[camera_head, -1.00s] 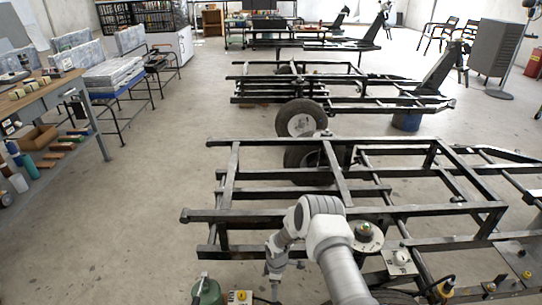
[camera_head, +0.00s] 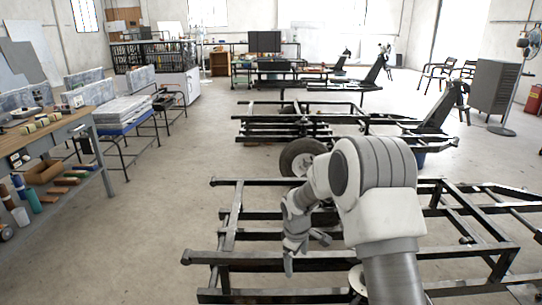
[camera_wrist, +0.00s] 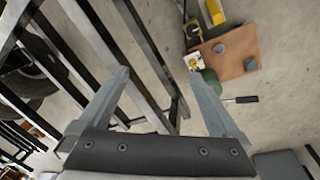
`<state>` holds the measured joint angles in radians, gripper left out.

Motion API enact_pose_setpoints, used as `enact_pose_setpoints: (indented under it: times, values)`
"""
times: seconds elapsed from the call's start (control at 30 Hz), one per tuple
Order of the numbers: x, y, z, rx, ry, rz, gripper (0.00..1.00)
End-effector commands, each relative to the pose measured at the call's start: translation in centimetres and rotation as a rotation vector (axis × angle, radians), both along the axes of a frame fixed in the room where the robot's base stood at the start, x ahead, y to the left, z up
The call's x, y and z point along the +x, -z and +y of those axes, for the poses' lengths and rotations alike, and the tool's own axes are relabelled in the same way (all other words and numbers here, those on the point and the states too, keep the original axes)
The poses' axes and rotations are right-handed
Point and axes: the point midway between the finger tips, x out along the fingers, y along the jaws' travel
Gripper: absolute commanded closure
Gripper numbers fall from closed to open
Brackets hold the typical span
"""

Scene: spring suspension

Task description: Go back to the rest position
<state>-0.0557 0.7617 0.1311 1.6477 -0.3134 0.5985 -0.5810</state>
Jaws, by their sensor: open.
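My gripper (camera_head: 303,252) hangs above the near black metal frame in the head view, with my arm folded over it. In the wrist view its two fingers (camera_wrist: 159,75) stand wide apart with nothing between them. The near frame (camera_head: 228,257) lies below and around the gripper in the head view. Its dark bars (camera_wrist: 88,50) run past the left finger in the wrist view. My arm hides part of the frame.
A wheel (camera_head: 301,158) and more frames (camera_head: 290,130) stand beyond. A workbench (camera_head: 60,128) stands left; the floor (camera_head: 160,230) between is clear.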

Motion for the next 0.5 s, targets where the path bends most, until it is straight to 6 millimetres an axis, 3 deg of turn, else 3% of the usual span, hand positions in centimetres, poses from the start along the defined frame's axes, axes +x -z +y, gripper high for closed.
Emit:
enact_pose_setpoints:
  times: [0.03,0.1,0.5]
  values:
    - [-0.4,-2.1,-0.4,0.002,0.025,-0.016,0.01]
    - [-1.0,-4.3,-0.8,0.005,0.062,-0.032,0.01]
    - [-6.8,-15.6,-3.2,0.043,0.278,-0.119,0.01]
